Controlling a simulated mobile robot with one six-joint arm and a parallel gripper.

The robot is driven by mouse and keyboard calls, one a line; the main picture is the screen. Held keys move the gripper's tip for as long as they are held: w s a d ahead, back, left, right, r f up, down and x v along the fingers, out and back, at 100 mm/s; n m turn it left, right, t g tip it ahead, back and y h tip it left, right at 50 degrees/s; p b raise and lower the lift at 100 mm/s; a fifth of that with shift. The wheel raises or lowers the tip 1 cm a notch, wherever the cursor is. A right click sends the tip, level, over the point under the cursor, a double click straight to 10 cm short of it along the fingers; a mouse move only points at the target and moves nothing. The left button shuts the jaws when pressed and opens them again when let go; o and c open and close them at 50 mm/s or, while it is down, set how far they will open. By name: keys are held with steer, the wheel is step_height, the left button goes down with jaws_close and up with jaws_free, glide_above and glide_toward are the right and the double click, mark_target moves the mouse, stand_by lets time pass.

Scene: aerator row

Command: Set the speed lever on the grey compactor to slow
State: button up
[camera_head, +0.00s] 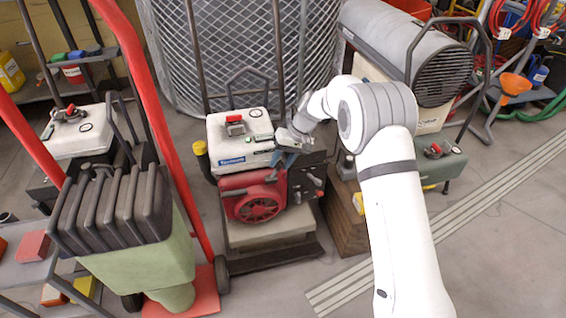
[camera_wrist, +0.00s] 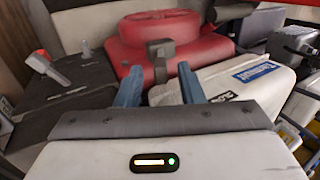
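A machine with a light grey tank (camera_head: 238,140) and a red engine (camera_head: 258,197) stands in the middle of the head view; I take it for the compactor. In the wrist view its red engine cover (camera_wrist: 155,35) is ahead and the tank (camera_wrist: 235,85) is to the right. A short grey lever (camera_wrist: 160,58) stands up at the cover's near edge, in the gap between my fingers. My gripper (camera_wrist: 158,82) is open, its two blue fingers apart. Contact with the lever cannot be told. It also shows in the head view (camera_head: 283,160). No speed marks are readable.
A dark panel (camera_wrist: 75,90) with small levers lies left in the wrist view. In the head view a grey cylindrical heater (camera_head: 400,50) stands right, a red hand truck (camera_head: 165,130) left, and a mesh cage (camera_head: 230,50) behind.

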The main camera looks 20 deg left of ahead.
steer(key=shift+c, duration=0.3)
jaws_close()
steer(key=shift+d, duration=0.15)
steer(key=shift+r+p, duration=0.1)
steer(key=shift+p, duration=0.25)
stand_by(0.4)
